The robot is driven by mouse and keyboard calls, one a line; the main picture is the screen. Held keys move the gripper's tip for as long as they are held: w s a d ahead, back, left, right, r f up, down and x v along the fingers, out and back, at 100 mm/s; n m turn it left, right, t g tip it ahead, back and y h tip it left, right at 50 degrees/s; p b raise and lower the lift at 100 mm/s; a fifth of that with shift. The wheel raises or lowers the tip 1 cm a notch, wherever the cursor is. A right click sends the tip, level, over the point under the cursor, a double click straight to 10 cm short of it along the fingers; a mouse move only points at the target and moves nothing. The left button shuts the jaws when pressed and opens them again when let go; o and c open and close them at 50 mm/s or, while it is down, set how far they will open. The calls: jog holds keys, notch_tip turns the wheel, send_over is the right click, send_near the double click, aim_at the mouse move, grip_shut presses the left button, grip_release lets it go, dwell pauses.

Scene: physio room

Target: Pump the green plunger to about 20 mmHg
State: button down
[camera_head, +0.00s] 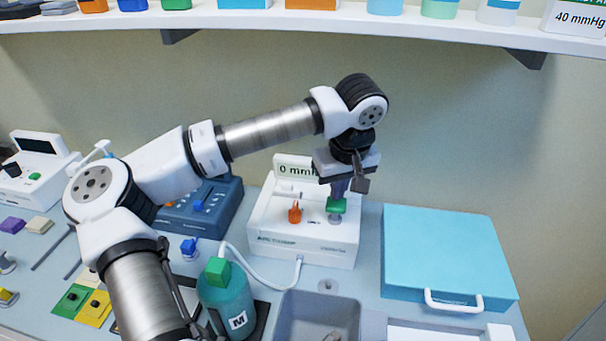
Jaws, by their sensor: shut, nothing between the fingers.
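The white pump unit (265,240) stands on the counter at the middle. Its display (288,170) reads 0 mm, with the rest hidden behind my gripper. The green plunger (337,205) rises from a grey round base at the right of the unit's top. My gripper (340,190) points down right over the green plunger, its fingers shut and empty. The fingertips are at or just above the plunger's top; I cannot tell whether they touch it. An orange knob (295,213) stands to the left of the plunger.
A pale hose (262,282) runs from the unit toward a teal bottle (228,300) marked M. A blue case (445,250) lies to the right. A blue device (205,215) is at the left. A shelf (300,20) with containers and a 40 mmHg box (577,18) runs overhead.

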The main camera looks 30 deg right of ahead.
aim_at(337, 203)
jog(key=shift+f+b, duration=1.7)
jog(key=shift+f, duration=0.4)
jog(key=shift+r, duration=0.1)
jog(key=shift+r+p, duration=1.35)
jog(key=shift+r, duration=0.9)
jog(key=shift+f+b, duration=1.95)
jog(key=shift+f, duration=0.3)
jog(key=shift+r, duration=0.15)
jog(key=shift+r+p, duration=1.35)
jog(key=shift+r, duration=0.75)
jog(key=shift+r, duration=0.15)
